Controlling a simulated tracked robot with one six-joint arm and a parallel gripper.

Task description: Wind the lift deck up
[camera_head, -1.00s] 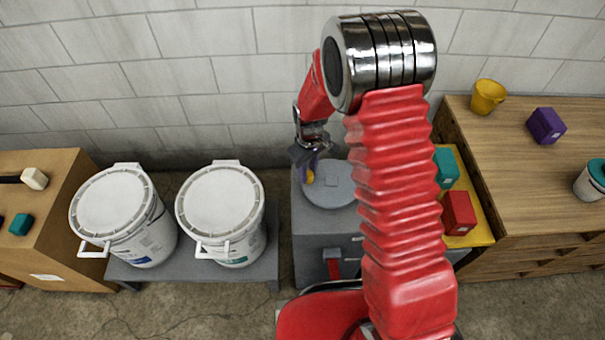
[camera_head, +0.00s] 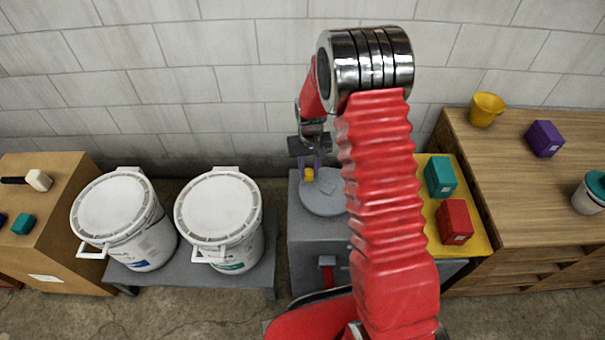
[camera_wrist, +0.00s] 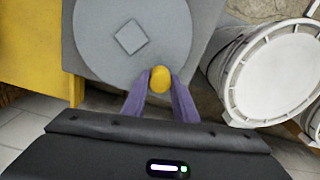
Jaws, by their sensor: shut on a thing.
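A grey round crank disc (camera_head: 318,203) with a square hub lies flat on top of a grey cabinet (camera_head: 310,232). A yellow knob (camera_head: 309,174) stands near the disc's rim on the far side; it also shows in the wrist view (camera_wrist: 160,79). My gripper (camera_head: 309,163) has its purple fingers shut on the knob, one on each side. The yellow deck (camera_head: 481,245) is just right of the cabinet, partly hidden by my arm. It carries a teal block (camera_head: 440,176) and a red block (camera_head: 456,222).
Two white lidded buckets (camera_head: 113,207) (camera_head: 218,206) stand on a low grey bench left of the cabinet. A wooden bench (camera_head: 500,190) at right holds a yellow cup (camera_head: 486,109) and a purple block (camera_head: 545,139). A red lever (camera_head: 327,272) is on the cabinet front. A block wall is behind.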

